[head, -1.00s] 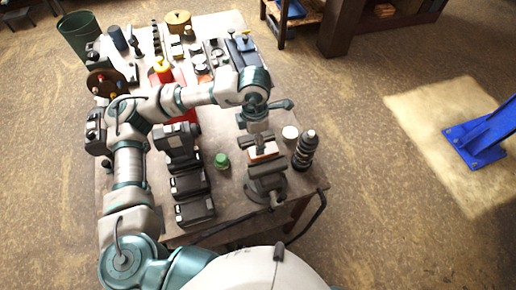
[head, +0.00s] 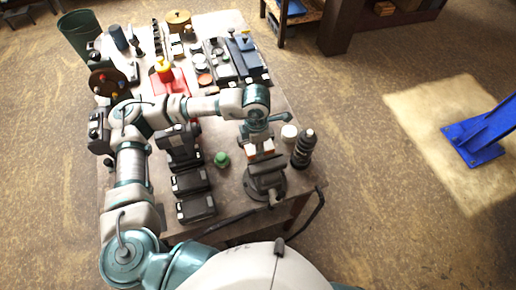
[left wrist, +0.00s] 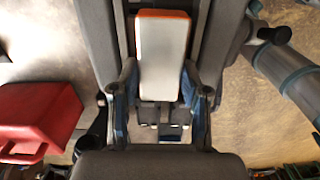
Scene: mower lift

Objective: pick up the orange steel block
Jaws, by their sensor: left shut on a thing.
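The orange steel block (head: 268,147) shows at the vise (head: 266,184) near the table's front right corner. My left gripper (head: 260,143) comes down over it from above and is shut on it. In the left wrist view the block (left wrist: 162,52) has a pale upper face and an orange end edge. The fingers (left wrist: 160,100) stand on both sides of its near end, with dark grey bars farther out on both sides. I cannot tell whether the block is clear of the vise jaws. My right gripper is not in view.
A dark ribbed bottle (head: 303,149) and a white round item (head: 289,132) stand right of the vise. A green knob-like item (head: 221,159) and dark battery-like blocks (head: 190,181) are to the left. A red can (head: 168,80) stands farther back.

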